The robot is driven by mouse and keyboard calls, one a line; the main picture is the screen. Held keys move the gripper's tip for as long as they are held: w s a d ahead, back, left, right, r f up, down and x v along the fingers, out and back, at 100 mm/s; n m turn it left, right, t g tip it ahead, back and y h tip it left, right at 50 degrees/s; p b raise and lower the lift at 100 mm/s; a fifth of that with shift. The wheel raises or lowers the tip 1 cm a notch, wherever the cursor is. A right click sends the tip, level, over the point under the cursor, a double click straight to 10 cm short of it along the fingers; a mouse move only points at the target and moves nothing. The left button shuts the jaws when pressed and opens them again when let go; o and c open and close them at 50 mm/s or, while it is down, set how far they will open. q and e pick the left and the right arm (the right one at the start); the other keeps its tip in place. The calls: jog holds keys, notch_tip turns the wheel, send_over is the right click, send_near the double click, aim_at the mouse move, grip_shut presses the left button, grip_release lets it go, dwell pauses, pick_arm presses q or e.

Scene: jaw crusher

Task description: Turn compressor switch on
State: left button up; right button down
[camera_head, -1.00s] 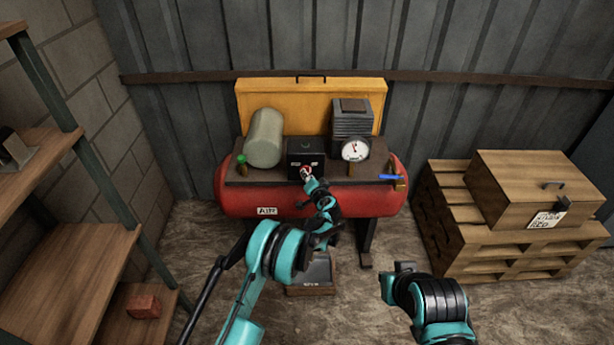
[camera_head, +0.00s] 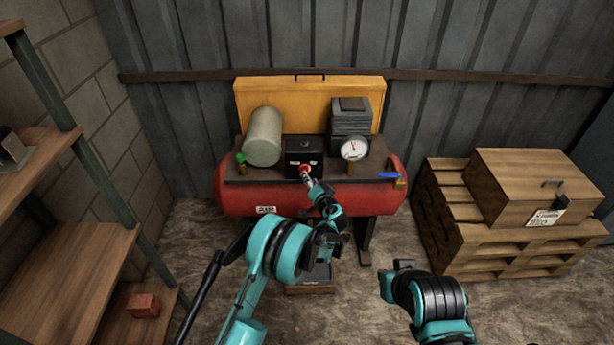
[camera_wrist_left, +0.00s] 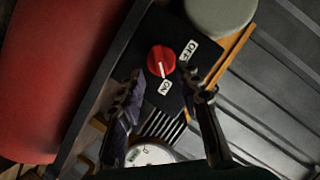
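The compressor (camera_head: 240,203) is a red tank with a black switch box (camera_head: 304,148) on its front middle. A red knob (camera_head: 304,170) sits on the box. In the left wrist view the knob (camera_wrist_left: 161,60) has a white pointer line turned toward the ON label (camera_wrist_left: 166,87), away from the OFF label (camera_wrist_left: 188,50). My left gripper (camera_head: 308,180) is just in front of the knob. In the left wrist view its fingers (camera_wrist_left: 163,82) are spread and empty, with the knob visible beyond them; contact is not apparent.
A pressure gauge (camera_head: 354,149) and blue valve handle (camera_head: 390,175) are right of the box. A grey-green cylinder (camera_head: 263,138) is left of it. A wooden crate (camera_head: 520,185) on pallets stands right, and shelves (camera_head: 75,265) stand left.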

pick_arm(q)
jog(key=v, duration=0.6)
jog(key=shift+s, duration=0.25)
jog(key=shift+r, duration=0.1)
jog(key=s+a+r+n+g, duration=0.2)
jog(key=s+a+r, duration=0.4)
jog(key=a+r, duration=0.2)
jog(key=s+a+r+n+g, duration=0.1)
jog(key=s+a+r+g, duration=0.2)
jog(key=s+a+r, duration=0.4)
jog(key=s+a+n+g+h, duration=0.1)
jog(key=s+a+h, duration=0.1)
jog(key=s, duration=1.1)
jog(key=s+a+n+g+h, duration=0.1)
jog(key=s+a, duration=0.3)
jog(key=s, duration=1)
jog(key=shift+a+f+n+h, duration=0.35)
jog(key=shift+n+h, duration=0.35)
